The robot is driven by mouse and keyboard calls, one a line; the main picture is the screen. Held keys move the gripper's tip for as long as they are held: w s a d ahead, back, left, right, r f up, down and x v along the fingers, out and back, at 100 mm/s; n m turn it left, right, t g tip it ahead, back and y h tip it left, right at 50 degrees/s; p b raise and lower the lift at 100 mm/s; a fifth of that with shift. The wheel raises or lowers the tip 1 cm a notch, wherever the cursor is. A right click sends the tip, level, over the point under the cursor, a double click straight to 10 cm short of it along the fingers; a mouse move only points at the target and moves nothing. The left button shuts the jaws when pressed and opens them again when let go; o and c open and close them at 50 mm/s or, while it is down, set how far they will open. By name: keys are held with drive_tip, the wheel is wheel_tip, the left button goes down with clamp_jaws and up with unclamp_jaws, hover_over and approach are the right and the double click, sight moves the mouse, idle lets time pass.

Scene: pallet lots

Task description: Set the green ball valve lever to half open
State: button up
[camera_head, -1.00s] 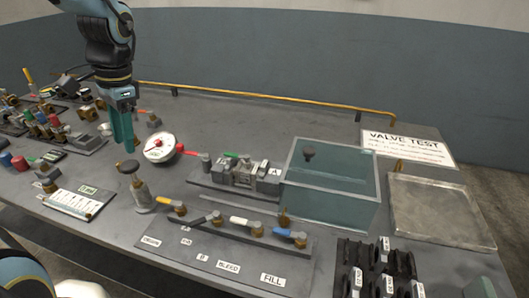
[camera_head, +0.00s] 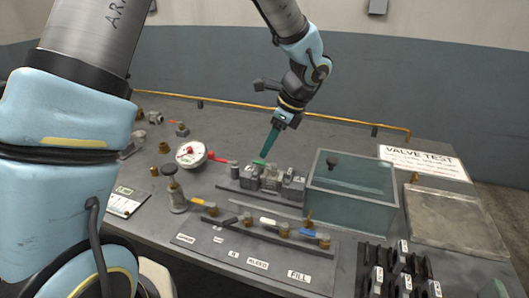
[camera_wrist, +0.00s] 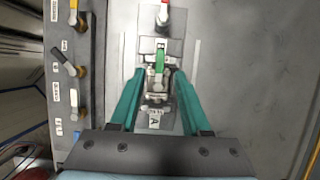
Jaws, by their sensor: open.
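The green ball valve lever (camera_head: 259,162) is on a valve block in the middle of the bench, left of the glass tank. In the wrist view the green lever (camera_wrist: 159,62) lies lengthwise in the picture, in line with the valve row, between label plates A and B. My gripper (camera_head: 265,154) points down over the valve block. In the wrist view my gripper (camera_wrist: 159,74) is open, with one teal finger on each side of the lever. Gaps show between the fingers and the lever; I cannot tell the exact height.
The glass tank (camera_head: 350,202) stands just right of the valve block. A red lever (camera_head: 219,158) and a white gauge (camera_head: 190,153) are to its left. A manifold (camera_head: 255,236) with yellow, black, white and blue levers runs in front. A shallow tray (camera_head: 455,222) lies at the right.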

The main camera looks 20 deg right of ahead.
sight(259, 161)
drive_tip(key=shift+p+x, duration=0.3)
drive_tip(key=shift+x, duration=1.85)
drive_tip(key=shift+r, duration=0.1)
drive_tip(key=shift+c, duration=0.2)
clamp_jaws()
